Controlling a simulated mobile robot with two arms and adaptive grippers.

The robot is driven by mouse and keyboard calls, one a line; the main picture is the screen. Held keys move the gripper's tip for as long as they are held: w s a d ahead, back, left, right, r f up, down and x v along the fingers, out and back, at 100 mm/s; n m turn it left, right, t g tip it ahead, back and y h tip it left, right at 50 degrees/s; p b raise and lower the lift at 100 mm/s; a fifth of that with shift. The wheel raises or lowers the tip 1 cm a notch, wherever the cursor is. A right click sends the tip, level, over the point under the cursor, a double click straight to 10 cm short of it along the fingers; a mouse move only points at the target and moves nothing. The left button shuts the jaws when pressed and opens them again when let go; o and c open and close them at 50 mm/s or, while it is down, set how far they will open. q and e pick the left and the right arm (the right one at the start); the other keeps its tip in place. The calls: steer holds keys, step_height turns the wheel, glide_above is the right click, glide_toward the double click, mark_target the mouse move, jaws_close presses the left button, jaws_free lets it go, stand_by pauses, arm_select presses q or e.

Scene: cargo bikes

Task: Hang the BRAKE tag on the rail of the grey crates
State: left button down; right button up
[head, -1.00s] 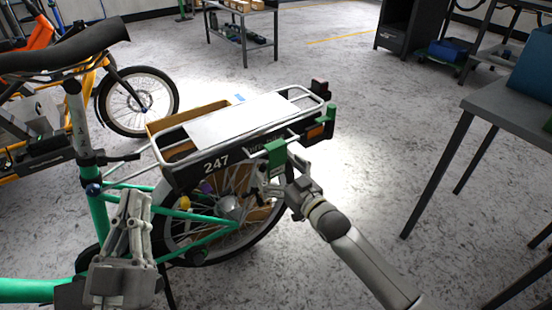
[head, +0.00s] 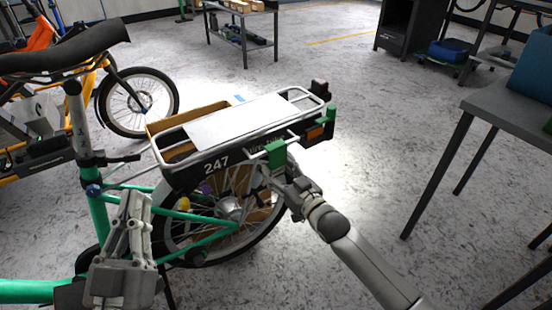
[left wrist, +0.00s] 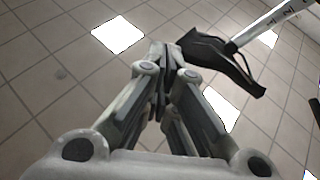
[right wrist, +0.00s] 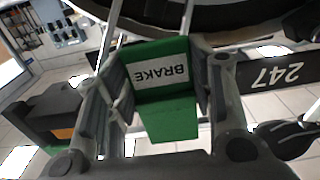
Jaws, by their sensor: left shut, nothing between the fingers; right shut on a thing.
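The green BRAKE tag (head: 275,152) is at the near side rail of the green bike's rear carrier (head: 235,120). Its white label reads BRAKE, upside down, in the right wrist view (right wrist: 163,75). My right gripper (head: 272,172) is shut on the tag, with a finger at either side of it. Whether the tag's hook is still around the carrier rail cannot be told. My left gripper (head: 135,198) is shut and empty beside the bike frame; its fingertips meet in the left wrist view (left wrist: 166,55). I cannot make out grey crates or their rail.
The bike's saddle (head: 65,48) and rear wheel (head: 225,215) are close to my arms. A grey table (head: 515,105) with a blue box (head: 535,65) stands at right. An orange-yellow bike is at left. The floor between carrier and table is clear.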

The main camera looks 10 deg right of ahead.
mark_target(276, 162)
arm_select(q)
steer(key=shift+w, duration=0.1)
arm_select(e)
steer(key=shift+r, duration=0.2)
steer(key=shift+r+p, duration=0.4)
steer(key=shift+p, duration=0.2)
steer(key=shift+r+p, duration=0.75)
steer(key=shift+p, duration=0.05)
arm_select(q)
step_height(276, 162, down, 12)
steer(key=a+g+y, duration=0.1)
steer(key=g+y, duration=0.1)
steer(key=g, duration=0.5)
steer(key=shift+w+a, duration=0.25)
steer(key=shift+w, duration=0.15)
stand_by(0.8)
